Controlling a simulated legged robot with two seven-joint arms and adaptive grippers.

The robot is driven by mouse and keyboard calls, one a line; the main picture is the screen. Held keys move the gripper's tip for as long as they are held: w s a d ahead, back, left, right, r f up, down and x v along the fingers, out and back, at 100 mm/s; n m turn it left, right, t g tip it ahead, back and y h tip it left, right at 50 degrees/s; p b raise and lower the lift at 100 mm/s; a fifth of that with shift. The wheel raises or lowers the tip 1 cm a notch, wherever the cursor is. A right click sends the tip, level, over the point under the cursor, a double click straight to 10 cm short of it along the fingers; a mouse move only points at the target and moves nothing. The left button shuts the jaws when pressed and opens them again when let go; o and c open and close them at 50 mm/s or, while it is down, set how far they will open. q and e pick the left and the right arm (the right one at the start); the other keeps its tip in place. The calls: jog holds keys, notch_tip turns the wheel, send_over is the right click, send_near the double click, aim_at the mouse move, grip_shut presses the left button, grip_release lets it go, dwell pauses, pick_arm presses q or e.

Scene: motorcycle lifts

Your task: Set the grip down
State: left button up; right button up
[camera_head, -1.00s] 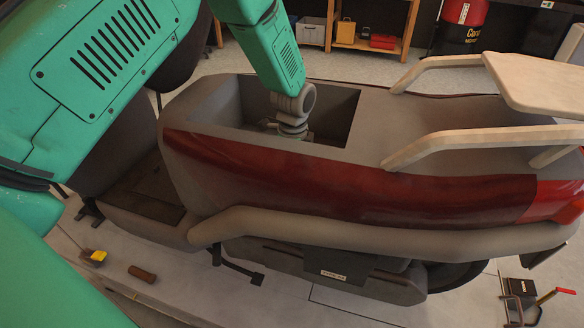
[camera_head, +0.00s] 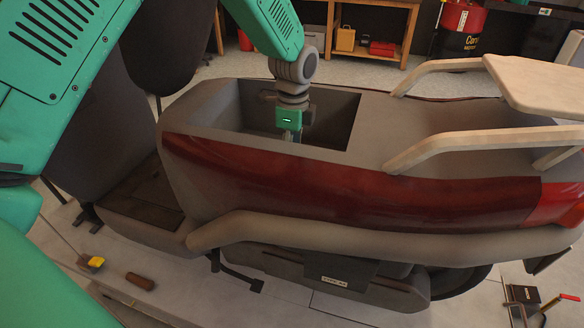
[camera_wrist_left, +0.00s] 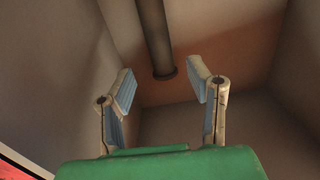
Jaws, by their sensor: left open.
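A dark, tube-shaped grip with a flanged end (camera_wrist_left: 153,35) lies on the brown floor of a box-like compartment, in the left wrist view. My left gripper (camera_wrist_left: 161,80) is open, its two pale blue-padded fingers spread with the flanged end beyond and between their tips. The fingers look apart from the grip. In the head view, my left gripper (camera_head: 291,137) points down into the open compartment (camera_head: 338,116) of the grey and red motorcycle body (camera_head: 330,195). The compartment's near wall hides its fingertips and the grip there. My right gripper is in neither view.
Compartment walls stand close around the left gripper. Pale curved rails (camera_head: 470,145) rise at the motorcycle's right. A brown cylinder (camera_head: 140,281) and a small yellow-topped item (camera_head: 92,263) lie at the lower left. A wooden shelf (camera_head: 372,45) stands behind.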

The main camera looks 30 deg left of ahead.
pick_arm(q)
jog(key=r, duration=0.4)
jog(key=shift+a, duration=0.35)
jog(key=shift+d, duration=0.25)
